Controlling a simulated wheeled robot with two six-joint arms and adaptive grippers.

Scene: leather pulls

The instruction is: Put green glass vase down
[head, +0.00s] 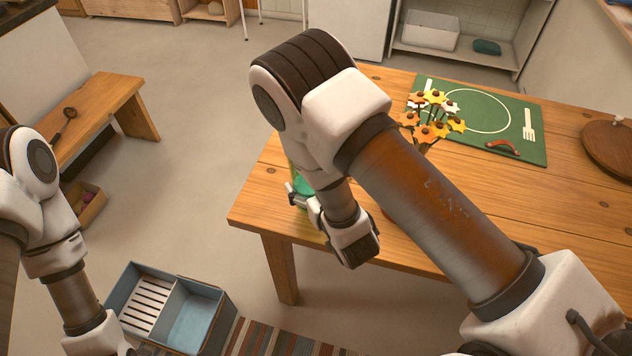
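The green glass vase (304,184) is at the left end of the wooden table (262,214), mostly hidden behind my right forearm and wrist. Only a green patch and a pale rim strip show. My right gripper (297,197) is at the vase, with a grey finger against its near left side. It looks shut on the vase, though the other finger is hidden. I cannot tell whether the vase's base touches the table. My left arm hangs at the far left, and its gripper is not in view.
Orange and yellow flowers (431,118) stand behind my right arm. A green placemat (528,112) with a red-brown handle (503,147) and a round wooden board (608,150) lie farther right. A blue divided box (201,318) and a bench (98,112) are left of the table.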

